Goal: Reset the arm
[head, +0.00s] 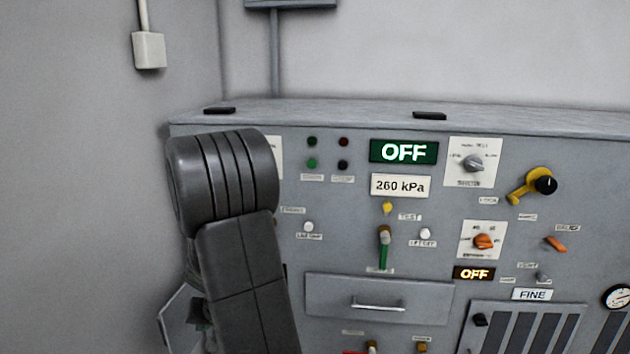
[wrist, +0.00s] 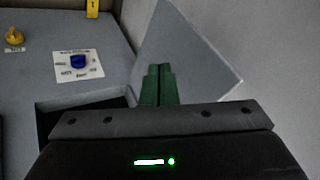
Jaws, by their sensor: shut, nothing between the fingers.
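My gripper (wrist: 157,85) shows in the wrist view with its two green fingers side by side, shut and empty. Behind the fingertips is a grey tilted plate (wrist: 195,50), apparently an open flap of the cabinet; I cannot tell whether the fingers touch it. A dark opening (wrist: 70,112) lies to the left of the fingers, partly hidden by my gripper. In the head view my arm covers the left part of the grey control panel (head: 330,255). The gripper is mostly hidden there, low behind the arm. The edge of the plate (head: 172,318) shows beside it.
The panel carries a green OFF display (head: 404,151), a 260 kPa label (head: 401,185), a green-handled lever (head: 384,245), a yellow crank (head: 532,186) and a drawer (head: 378,300). A blue knob (wrist: 79,61) is left of the fingers in the wrist view. Bare wall (head: 90,200) stands left of the cabinet.

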